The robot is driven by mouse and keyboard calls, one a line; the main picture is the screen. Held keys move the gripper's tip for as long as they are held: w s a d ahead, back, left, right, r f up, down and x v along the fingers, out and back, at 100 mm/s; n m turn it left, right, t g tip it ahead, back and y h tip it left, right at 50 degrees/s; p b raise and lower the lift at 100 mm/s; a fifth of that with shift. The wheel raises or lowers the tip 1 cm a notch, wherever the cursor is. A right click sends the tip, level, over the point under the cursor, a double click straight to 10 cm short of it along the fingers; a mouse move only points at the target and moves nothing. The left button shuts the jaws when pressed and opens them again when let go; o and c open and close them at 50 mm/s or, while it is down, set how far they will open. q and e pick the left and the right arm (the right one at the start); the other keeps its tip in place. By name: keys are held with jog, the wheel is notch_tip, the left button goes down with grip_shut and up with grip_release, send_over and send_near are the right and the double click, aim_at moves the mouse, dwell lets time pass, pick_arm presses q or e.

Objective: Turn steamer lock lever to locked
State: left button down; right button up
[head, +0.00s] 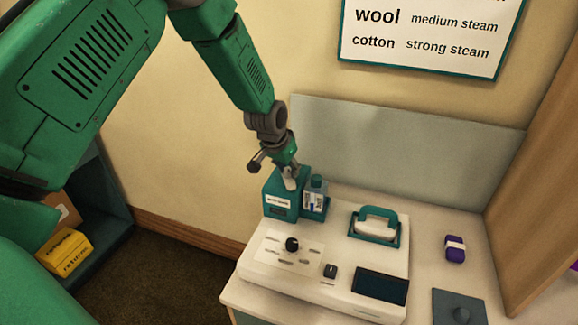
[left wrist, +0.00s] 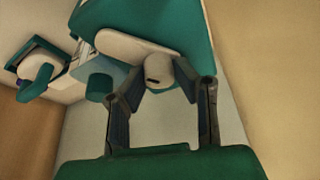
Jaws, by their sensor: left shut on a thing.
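The steamer is a white console (head: 330,262) on the counter, with a teal block (head: 278,196) at its back left corner. My left gripper (head: 289,178) reaches down to the top of this block. In the left wrist view my left gripper (left wrist: 158,82) has its two dark fingers on either side of a pale lever (left wrist: 135,44) with a rounded end, and it is shut on it. The lever lies against the teal block (left wrist: 180,20). In the head view the gripper mostly hides the lever, and I cannot read its lock marking. My right gripper is not in view.
A clear water tank (head: 314,198) stands beside the block. A teal-handled iron (head: 377,220) sits in its cradle. The console has a black knob (head: 292,244) and a dark screen (head: 381,285). A purple spool-like item (head: 455,249) lies to the right. A wall panel (head: 400,140) stands behind.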

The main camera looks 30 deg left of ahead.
pick_arm(q)
jog(key=n+y+p, duration=0.1)
jog(key=n, duration=0.2)
jog(key=shift+r+n+y, duration=0.1)
jog(key=shift+n+y, duration=0.2)
jog(key=shift+n, duration=0.1)
jog(key=n+y, duration=0.1)
jog(key=n, duration=0.1)
jog(key=shift+d+n, duration=0.1)
jog(key=shift+n, duration=0.2)
jog(key=n+g, duration=0.1)
jog(key=n, duration=0.1)
jog(key=shift+w+n+y, duration=0.1)
jog(key=shift+n+y, duration=0.2)
jog(key=shift+y, duration=0.1)
jog(key=shift+n+g+y, duration=0.4)
jog(key=shift+n+g, duration=0.1)
jog(key=shift+n, duration=1)
jog(key=c, duration=1.3)
grip_release()
